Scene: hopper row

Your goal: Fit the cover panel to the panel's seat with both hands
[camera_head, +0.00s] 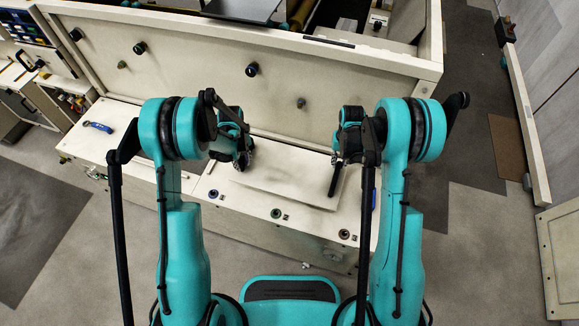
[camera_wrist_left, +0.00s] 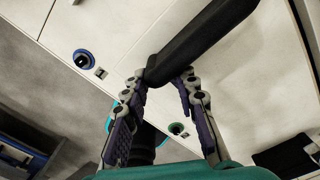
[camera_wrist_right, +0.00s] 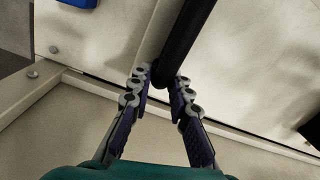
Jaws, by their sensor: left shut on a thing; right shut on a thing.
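The cover panel (camera_head: 280,190) is a flat pale plate with black bar handles, at the worktop between my grippers. Whether it touches the top or hovers just over it I cannot tell. My left gripper (camera_head: 246,165) is shut on the left handle, a black bar (camera_wrist_left: 205,40) in the left wrist view. My right gripper (camera_head: 338,160) is shut on the right handle (camera_head: 335,180), which also crosses the right wrist view (camera_wrist_right: 188,38). The panel's seat cannot be made out; the panel and my arms may hide it.
The pale worktop (camera_head: 140,150) has round dark fittings (camera_head: 276,213) along its front. A blue-handled tool (camera_head: 97,126) lies at its left. Behind stands an upright pale wall (camera_head: 200,65) with several knobs. Grey floor lies in front and to the right.

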